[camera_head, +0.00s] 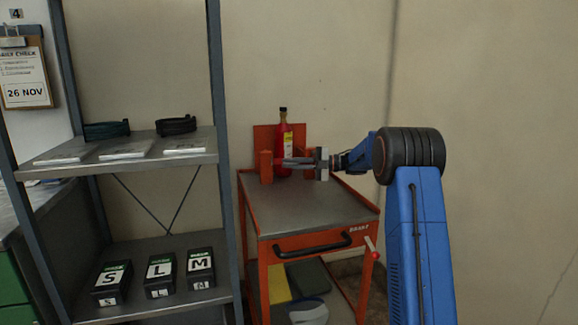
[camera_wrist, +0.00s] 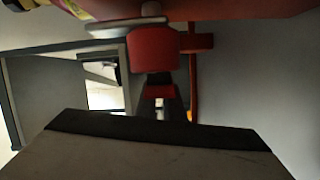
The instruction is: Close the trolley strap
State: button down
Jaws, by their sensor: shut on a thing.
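The orange trolley (camera_head: 310,208) with a grey top stands right of the shelf rack. A red bottle-shaped cylinder (camera_head: 284,135) with a dark neck and yellow label stands upright at its back, before an orange back plate (camera_head: 264,138). My gripper (camera_head: 290,162) reaches in from the right at the cylinder's front and is shut on the trolley strap (camera_head: 277,161), a small red-orange part. The fingers hide most of the strap, and I cannot tell whether its end touches the orange post (camera_head: 266,166) on the left. In the wrist view a red block (camera_wrist: 155,48) shows close up.
The shelf rack (camera_head: 219,130) at left holds black coils and boxes marked S, L and M. The trolley top's front is clear.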

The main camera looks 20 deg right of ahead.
jog(key=shift+w+d+f+n+g, duration=0.2)
jog(key=shift+w+f+n+g, duration=0.1)
jog(key=shift+g, duration=0.3)
jog(key=c, duration=1.9)
grip_release()
jog(key=shift+r, duration=0.15)
jog(key=v, duration=1.7)
jog(key=shift+d, duration=0.15)
